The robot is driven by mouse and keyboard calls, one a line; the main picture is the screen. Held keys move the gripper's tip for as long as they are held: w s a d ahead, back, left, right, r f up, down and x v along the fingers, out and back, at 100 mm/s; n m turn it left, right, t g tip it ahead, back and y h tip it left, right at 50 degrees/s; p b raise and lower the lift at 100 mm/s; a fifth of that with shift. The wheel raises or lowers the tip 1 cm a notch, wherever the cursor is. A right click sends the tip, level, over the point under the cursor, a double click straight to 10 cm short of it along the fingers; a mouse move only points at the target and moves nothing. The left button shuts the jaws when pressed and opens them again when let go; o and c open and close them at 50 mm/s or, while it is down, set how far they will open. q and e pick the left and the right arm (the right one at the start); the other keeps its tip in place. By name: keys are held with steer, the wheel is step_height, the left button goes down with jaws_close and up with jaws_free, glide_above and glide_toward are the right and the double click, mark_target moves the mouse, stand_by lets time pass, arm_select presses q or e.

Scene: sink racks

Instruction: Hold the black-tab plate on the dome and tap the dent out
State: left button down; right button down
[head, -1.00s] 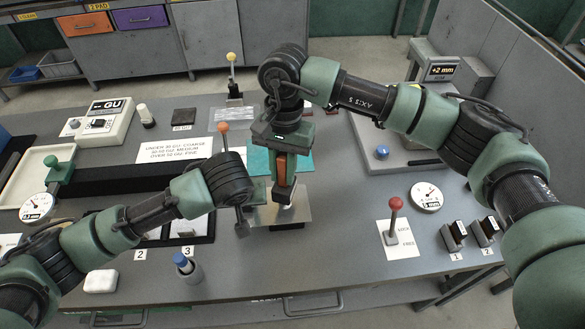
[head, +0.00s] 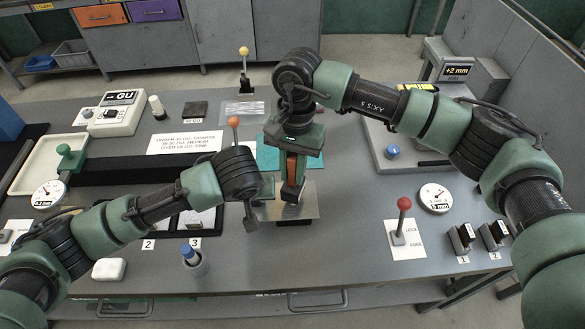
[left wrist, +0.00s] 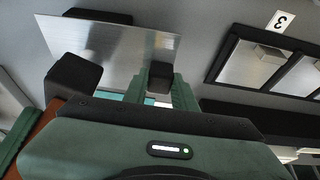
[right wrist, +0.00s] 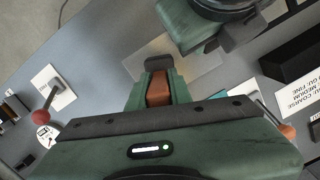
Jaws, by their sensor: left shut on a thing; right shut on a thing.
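A thin shiny metal plate (head: 305,202) lies level near the bench's front edge. It is large in the left wrist view (left wrist: 115,42) and partly hidden in the right wrist view (right wrist: 195,70). A dark block (head: 294,222) shows under its front edge. The dome, the dent and the black tab cannot be made out. My left gripper (head: 257,205) is shut at the plate's left side. My right gripper (head: 291,193) points down with its black tip right over the plate. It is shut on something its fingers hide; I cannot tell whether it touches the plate.
A red-knobbed lever (head: 403,210) on a lock/free card stands to the right, near a dial gauge (head: 435,197) and two small dark blocks. A blue-capped holder (head: 192,260) and white puck (head: 109,268) are front left. An orange-knobbed lever (head: 233,128) rises behind my left wrist.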

step_height(320, 180, down, 3)
steer(key=shift+r, duration=0.1)
steer(key=w+r, duration=0.5)
steer(key=shift+w, duration=0.3)
stand_by(0.6)
steer(key=shift+s+f, duration=0.2)
steer(key=shift+s, duration=1.2)
steer(key=shift+s+f, duration=0.15)
steer(key=shift+s, duration=1.25)
steer(key=shift+f, duration=0.2)
steer(key=shift+f, duration=0.55)
